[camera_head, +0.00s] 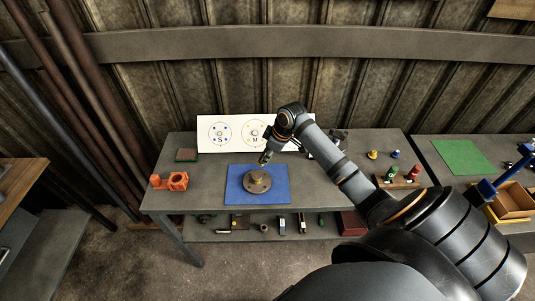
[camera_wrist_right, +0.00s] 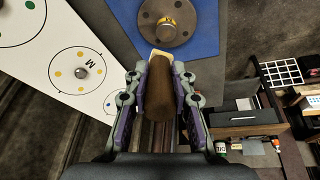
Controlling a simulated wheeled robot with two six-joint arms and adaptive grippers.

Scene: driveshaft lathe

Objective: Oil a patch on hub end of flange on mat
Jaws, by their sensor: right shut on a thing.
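The flange (camera_head: 257,184) is a round brown disc with a raised hub, lying on the blue mat (camera_head: 276,196). In the right wrist view the flange (camera_wrist_right: 190,18) shows holes around its rim and a yellowish band on the hub. My right gripper (camera_head: 266,152) is above the mat, just behind the flange in the head view. In the wrist view the right gripper (camera_wrist_right: 160,74) is shut on a brown tool (camera_wrist_right: 160,98) with a yellowish tip. The tip points toward the flange and appears apart from it. My left gripper is not in view.
A white board (camera_head: 236,121) with marked circles stands behind the mat. An orange clamp-like part (camera_head: 170,182) is left of it. Small bottles, including a red one (camera_head: 414,172), stand in a holder at right. A lower shelf holds several small items.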

